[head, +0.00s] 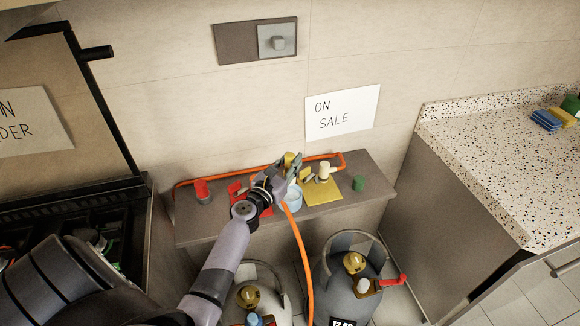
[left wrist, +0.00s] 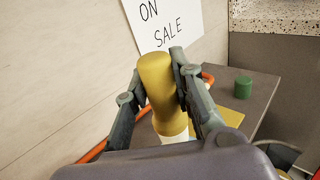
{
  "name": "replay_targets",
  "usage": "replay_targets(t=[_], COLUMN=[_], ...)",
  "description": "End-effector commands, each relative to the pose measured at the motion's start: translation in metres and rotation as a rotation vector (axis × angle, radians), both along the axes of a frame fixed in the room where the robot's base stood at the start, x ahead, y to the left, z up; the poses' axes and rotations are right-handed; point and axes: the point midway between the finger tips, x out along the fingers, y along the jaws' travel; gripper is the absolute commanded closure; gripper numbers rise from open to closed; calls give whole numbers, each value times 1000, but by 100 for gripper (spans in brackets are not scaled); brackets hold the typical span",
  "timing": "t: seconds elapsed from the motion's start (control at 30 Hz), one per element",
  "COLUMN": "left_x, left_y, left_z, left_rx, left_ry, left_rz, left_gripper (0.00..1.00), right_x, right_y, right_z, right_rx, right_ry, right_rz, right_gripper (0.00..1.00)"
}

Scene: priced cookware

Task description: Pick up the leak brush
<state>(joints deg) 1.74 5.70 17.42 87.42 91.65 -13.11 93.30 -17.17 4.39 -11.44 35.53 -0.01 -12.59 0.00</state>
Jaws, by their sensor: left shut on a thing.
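My left gripper (head: 290,165) is over the grey ledge, with its fingers shut on a yellow handle. In the left wrist view, the leak brush (left wrist: 156,85) shows as this rounded yellow handle with a pale lower part, upright between the two fingers. In the head view, only a bit of yellow shows between the fingers. A pale blue cup (head: 293,199) is just below the gripper. The brush's lower end is hidden, so I cannot tell whether it is in the cup. My right gripper is not in view.
The grey ledge (head: 375,170) also holds a yellow mat (head: 323,194), a pale fitting (head: 324,171), a green cylinder (head: 359,184) and a red-topped item (head: 202,190). An orange hose (head: 300,245) hangs in front. Gas cylinders (head: 350,285) stand below; a speckled counter (head: 490,150) is right.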

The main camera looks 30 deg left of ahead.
Motion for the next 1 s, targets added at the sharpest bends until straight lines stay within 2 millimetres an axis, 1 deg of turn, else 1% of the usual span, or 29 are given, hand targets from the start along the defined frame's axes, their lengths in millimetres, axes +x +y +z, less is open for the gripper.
replay_targets(t=[0.03,0.2,0.4,0.5,0.6,0.7,1.0], left_x=[0,0,0,0,0,0,0], left_y=[0,0,-1,0,0,0,0], left_z=[27,70,106,120,129,133,134], left_rx=[4,2,-2,-2,-3,-2,-1], left_ry=[-1,-1,-1,-2,-1,-1,0], left_rz=[-2,0,0,1,0,1,0], left_gripper=[100,100,100,100,100,100,100], right_x=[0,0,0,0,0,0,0], right_y=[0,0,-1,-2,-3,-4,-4], right_z=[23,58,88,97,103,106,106], right_rx=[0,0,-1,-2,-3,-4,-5], right_ry=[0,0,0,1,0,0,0], right_rz=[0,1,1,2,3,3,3], right_gripper=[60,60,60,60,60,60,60])
